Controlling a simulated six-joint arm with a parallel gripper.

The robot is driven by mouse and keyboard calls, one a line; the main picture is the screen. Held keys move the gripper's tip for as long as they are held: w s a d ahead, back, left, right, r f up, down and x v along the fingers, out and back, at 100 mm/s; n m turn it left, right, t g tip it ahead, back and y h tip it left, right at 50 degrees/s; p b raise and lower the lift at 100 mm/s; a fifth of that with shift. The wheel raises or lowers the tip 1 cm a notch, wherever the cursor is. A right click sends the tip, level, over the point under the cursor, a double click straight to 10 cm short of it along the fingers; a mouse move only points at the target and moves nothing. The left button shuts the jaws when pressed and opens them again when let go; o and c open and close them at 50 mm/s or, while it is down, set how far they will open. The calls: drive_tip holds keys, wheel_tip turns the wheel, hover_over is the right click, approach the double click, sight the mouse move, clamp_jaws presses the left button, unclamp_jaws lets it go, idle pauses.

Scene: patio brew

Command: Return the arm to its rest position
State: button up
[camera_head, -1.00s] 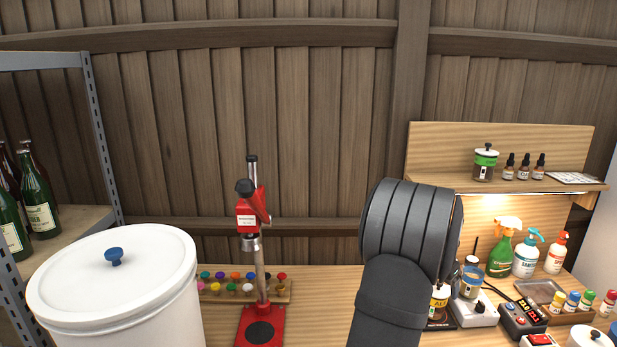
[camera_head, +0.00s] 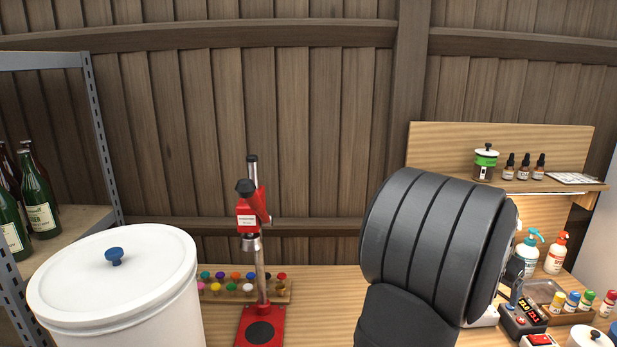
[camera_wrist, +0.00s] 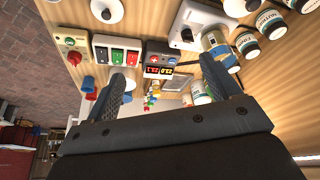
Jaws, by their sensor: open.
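My arm (camera_head: 430,240) rises in the right middle of the head view, over the wooden bench. Its thick dark link hides part of the bench behind it. In the wrist view my gripper (camera_wrist: 167,72) is open, with its two dark fingers wide apart. I see nothing held between them. Bench items show beyond the fingers, including a box with a lit red display (camera_wrist: 160,70). In the head view the gripper is mostly hidden behind my arm.
A white lidded bucket (camera_head: 120,290) stands front left. A red bench capper (camera_head: 260,325) stands beside a rack of coloured caps (camera_head: 215,292). A metal shelf (camera_head: 98,140) holds green bottles (camera_head: 38,195).

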drive_tip(key=s+d+f+m+g, duration=0.2)
drive_tip(key=s+d+f+m, duration=0.25)
drive_tip(key=s+f, duration=0.45)
drive_tip(key=shift+m+h, duration=0.25)
drive_tip(key=shift+h, duration=0.05)
drive_tip(key=w+a+f, duration=0.1)
drive_tip(key=w+f, duration=0.1)
drive_tip(key=w, duration=0.1)
drive_tip(key=w+a+f, duration=0.1)
drive_tip(key=w+f, duration=0.1)
drive_tip(key=w+a+f, duration=0.1)
drive_tip(key=w, duration=0.2)
drive_tip(key=shift+w+a+f, duration=0.2)
drive_tip(key=shift+w+f, duration=0.15)
drive_tip(key=shift+f, duration=0.05)
drive_tip(key=shift+w+a+f, duration=0.1)
drive_tip(key=shift+w+f, duration=0.15)
drive_tip(key=shift+f, duration=0.25)
drive_tip(key=shift+w+a+f, duration=0.1)
drive_tip(key=shift+w+f, duration=0.1)
drive_tip(key=shift+f, duration=0.3)
drive_tip(key=shift+d+f, duration=0.1)
drive_tip(key=shift+f, duration=0.45)
